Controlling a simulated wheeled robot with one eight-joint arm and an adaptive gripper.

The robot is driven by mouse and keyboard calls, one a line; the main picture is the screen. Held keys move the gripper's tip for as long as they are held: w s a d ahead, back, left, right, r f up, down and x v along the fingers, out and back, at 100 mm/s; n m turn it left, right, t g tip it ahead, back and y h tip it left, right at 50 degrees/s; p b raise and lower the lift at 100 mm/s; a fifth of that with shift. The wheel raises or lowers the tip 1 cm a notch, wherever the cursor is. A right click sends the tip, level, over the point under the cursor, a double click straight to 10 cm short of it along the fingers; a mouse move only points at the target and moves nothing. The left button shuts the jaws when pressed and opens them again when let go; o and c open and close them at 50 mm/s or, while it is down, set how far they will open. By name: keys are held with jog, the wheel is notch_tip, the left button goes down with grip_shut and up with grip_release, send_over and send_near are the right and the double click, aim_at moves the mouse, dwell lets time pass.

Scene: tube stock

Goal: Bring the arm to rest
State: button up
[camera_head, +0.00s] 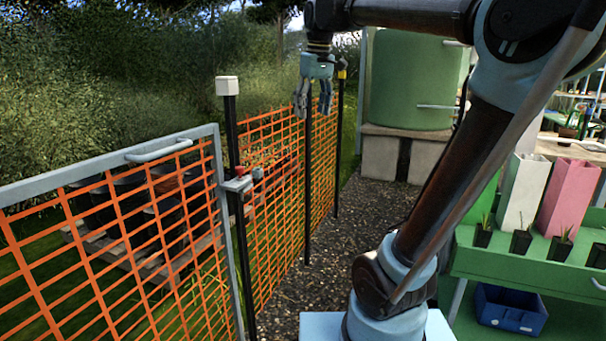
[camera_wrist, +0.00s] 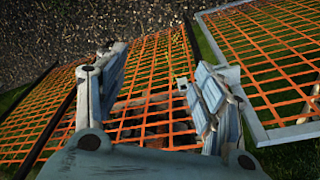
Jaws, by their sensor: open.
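My gripper (camera_head: 313,98) hangs fingers down from my raised arm, in the upper middle of the head view. Its two fingers are apart with nothing between them. In the wrist view my gripper (camera_wrist: 150,85) shows both fingers spread, with orange mesh fencing seen beyond the gap. In the head view it appears in front of the mesh fence near a black post; how far apart they are I cannot tell.
An orange mesh fence (camera_head: 285,160) runs along the gravel path (camera_head: 345,235). A grey-framed mesh gate (camera_head: 110,160) with a latch (camera_head: 240,182) stands at left. A green tank (camera_head: 412,85) stands behind. A green bench (camera_head: 510,258) with planters and a blue crate (camera_head: 510,308) is at right.

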jog(key=s+d+f+m, duration=0.2)
jog(key=s+d+f, duration=0.3)
jog(key=f, duration=0.7)
jog(key=s+d+f+m, duration=0.2)
jog(key=s+d+f, duration=0.3)
jog(key=s+f, duration=0.3)
jog(key=s+d+f+m+h, duration=0.1)
jog(key=s+d+f, duration=0.5)
jog(key=f, duration=1)
jog(key=shift+s+m+t, duration=0.15)
jog(key=shift+m+t, duration=0.15)
jog(key=shift+m, duration=0.6)
jog(key=shift+w+f, duration=0.15)
jog(key=shift+w, duration=0.35)
